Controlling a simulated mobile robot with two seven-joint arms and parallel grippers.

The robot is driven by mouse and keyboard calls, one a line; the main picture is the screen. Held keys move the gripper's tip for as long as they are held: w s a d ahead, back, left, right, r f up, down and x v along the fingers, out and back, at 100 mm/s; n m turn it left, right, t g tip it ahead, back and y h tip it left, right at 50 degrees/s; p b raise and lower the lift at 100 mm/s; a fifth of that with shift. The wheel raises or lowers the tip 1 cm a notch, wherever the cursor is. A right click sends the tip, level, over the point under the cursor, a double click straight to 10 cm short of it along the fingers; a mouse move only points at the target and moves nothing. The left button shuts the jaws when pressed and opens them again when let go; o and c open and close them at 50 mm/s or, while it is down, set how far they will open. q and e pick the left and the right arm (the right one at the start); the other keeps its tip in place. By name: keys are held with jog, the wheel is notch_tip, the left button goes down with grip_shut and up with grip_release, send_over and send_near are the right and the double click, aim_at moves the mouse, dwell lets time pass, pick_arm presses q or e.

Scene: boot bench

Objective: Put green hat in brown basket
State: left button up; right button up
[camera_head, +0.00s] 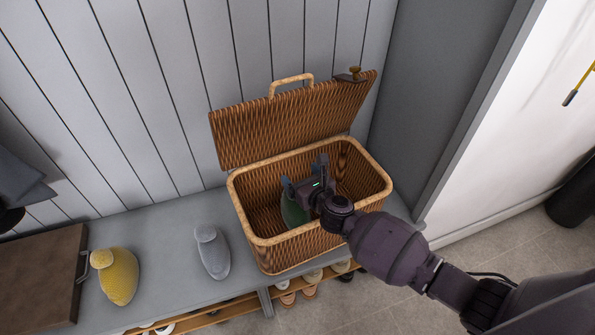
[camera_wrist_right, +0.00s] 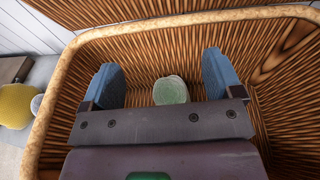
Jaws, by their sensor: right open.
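The brown basket (camera_head: 252,236) stands on the grey bench with its wicker lid (camera_head: 280,120) swung up at the back. The green hat (camera_head: 292,210) is inside the basket, low down and partly hidden by my right gripper. My right gripper (camera_head: 303,173) reaches into the basket opening. In the right wrist view, its blue fingers are wide apart and the green hat (camera_wrist_right: 170,90) shows between and beyond them, with clear gaps at both sides. The basket's rim (camera_wrist_right: 185,22) shows around the gripper. My left gripper does not show in either view.
A yellow hat (camera_head: 117,276) and a grey hat (camera_head: 212,252) sit on the bench (camera_head: 170,238) left of the basket. A dark brown box or board (camera_head: 38,285) lies farther left. Shoes (camera_head: 289,299) stand on the shelf below. A grey side wall (camera_head: 435,90) rises at the right.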

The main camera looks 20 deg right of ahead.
jog(key=p+v, duration=0.1)
jog(key=v, duration=0.7)
jog(key=shift+s+p, duration=0.25)
jog(key=shift+p, duration=0.15)
jog(key=shift+s, duration=0.1)
jog(key=s+n+g+y, duration=0.1)
jog(key=s+n+y, duration=0.1)
jog(key=s+n, duration=1.7)
jog(key=s+d+f+n+g+h, duration=0.3)
jog(key=s+d+n+h, duration=0.2)
jog(key=n, duration=1.1)
jog(key=shift+s+d+f+g, duration=0.4)
jog(key=shift+s+d, duration=0.7)
jog(key=shift+s, duration=0.75)
